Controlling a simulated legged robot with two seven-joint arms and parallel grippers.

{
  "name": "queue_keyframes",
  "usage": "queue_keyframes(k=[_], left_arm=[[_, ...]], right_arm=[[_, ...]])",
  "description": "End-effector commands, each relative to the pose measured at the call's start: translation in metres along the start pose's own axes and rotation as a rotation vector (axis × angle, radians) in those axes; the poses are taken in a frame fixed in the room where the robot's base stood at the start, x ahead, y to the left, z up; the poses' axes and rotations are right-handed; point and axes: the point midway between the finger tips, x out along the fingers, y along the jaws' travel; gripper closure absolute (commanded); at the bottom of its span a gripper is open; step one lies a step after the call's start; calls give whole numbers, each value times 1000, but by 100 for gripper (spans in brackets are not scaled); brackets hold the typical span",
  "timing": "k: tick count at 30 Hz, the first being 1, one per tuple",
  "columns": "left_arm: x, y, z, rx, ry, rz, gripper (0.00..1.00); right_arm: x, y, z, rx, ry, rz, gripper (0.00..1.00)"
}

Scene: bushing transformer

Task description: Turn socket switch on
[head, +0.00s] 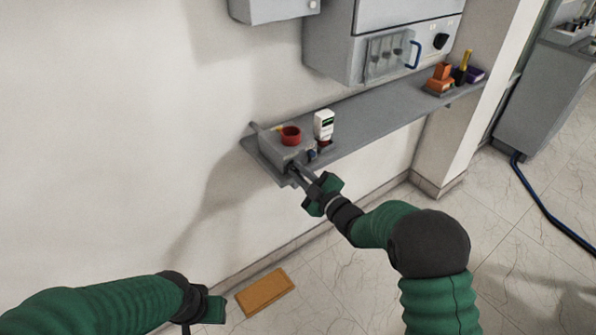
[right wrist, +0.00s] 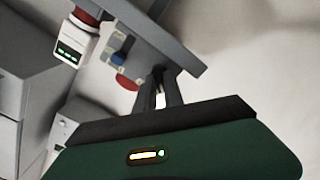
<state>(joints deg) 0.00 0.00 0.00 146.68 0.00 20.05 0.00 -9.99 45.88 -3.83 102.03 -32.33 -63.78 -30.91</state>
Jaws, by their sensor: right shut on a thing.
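A grey socket box (head: 283,150) with a red round ring on top is at the left end of the wall shelf. My right gripper (head: 293,168) reaches its front face, with the fingers closed around a small dark switch part there that they mostly hide. In the right wrist view the two dark fingers (right wrist: 164,82) are close together at the grey surface, with the dark part between their tips. My left gripper (head: 207,306) is low at the left, away from the shelf; its fingers cannot be made out.
On the grey shelf (head: 385,110) a white device (head: 324,124) stands just right of the box. Orange blocks (head: 440,82) are at the far right. A grey cabinet (head: 335,45) hangs above. A tan board (head: 265,291) lies on the floor.

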Motion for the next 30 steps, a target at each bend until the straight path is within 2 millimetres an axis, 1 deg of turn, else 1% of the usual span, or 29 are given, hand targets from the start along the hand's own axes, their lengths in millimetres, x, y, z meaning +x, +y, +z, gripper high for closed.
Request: queue_keyframes(k=[1, 18, 24, 30], left_arm=[[-1, 0, 0, 0, 0, 0, 62], [-16, 0, -4, 0, 0, 0, 62], [-21, 0, -5, 0, 0, 0, 62], [-24, 0, -6, 0, 0, 0, 62]], right_arm=[[-3, -5, 7, 45, -16, -12, 100], [-3, -7, 6, 578, -20, -11, 100], [-2, -7, 6, 725, -19, -9, 100], [-2, -8, 6, 825, -20, -9, 100]])
